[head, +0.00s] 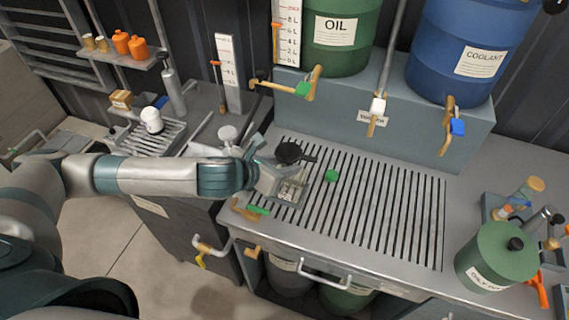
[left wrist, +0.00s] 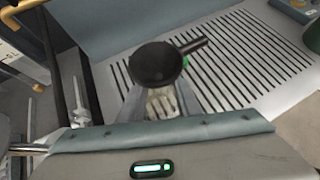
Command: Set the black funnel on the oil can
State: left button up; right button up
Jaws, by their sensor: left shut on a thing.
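The black funnel (head: 289,152) is in my left gripper (head: 290,188), above the left part of the slotted drain grate (head: 385,205). In the left wrist view the funnel (left wrist: 156,64) shows its round dark mouth, with a short handle pointing up and right. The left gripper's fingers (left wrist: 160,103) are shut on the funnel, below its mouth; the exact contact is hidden. My right gripper is not in view.
A green OIL drum (head: 343,55) and a blue COOLANT drum (head: 455,60) stand behind the grate, with taps (head: 378,110) overhanging it. A small green round piece (head: 332,176) lies on the grate. A green lidded can (head: 485,262) stands at right. The grate's middle is clear.

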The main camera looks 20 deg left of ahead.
pick_arm(q)
jog(key=shift+p, duration=0.45)
dwell(0.7)
jog(key=shift+f+b, duration=0.35)
jog(key=shift+f, duration=0.5)
dwell(0.6)
jog(key=o, duration=0.7)
jog(key=shift+o, duration=0.2)
jog(key=shift+r, duration=0.1)
jog(key=p+v, duration=0.7)
jog(key=v, duration=0.4)
dwell(1.0)
